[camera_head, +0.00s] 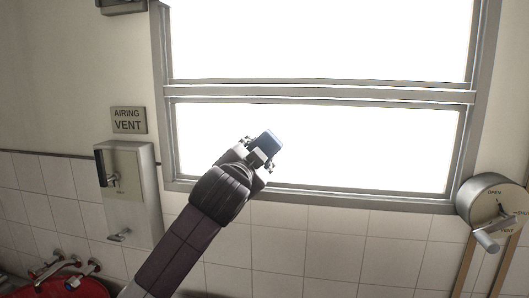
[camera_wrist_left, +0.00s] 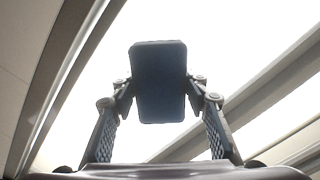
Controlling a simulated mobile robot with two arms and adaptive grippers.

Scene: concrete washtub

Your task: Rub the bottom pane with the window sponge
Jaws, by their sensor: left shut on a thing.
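The window's bottom pane (camera_head: 358,145) is bright white, in a grey frame, in the middle of the head view. My left gripper (camera_head: 258,153) is in front of the lower left part of this pane. It is shut on the window sponge (camera_head: 269,142), a small blue block. In the left wrist view the sponge (camera_wrist_left: 158,80) looks dark, with the fingers (camera_wrist_left: 158,100) on both its sides and the bright pane (camera_wrist_left: 90,110) behind it. I cannot tell whether the sponge touches the pane. My right gripper is not in view.
The top pane (camera_head: 320,40) is above a grey crossbar (camera_head: 320,93). A metal dispenser (camera_head: 130,190) and an "AIRING VENT" sign (camera_head: 129,120) are on the wall at left. A round crank (camera_head: 490,210) is at right. A red basin (camera_head: 75,288) with taps is at lower left.

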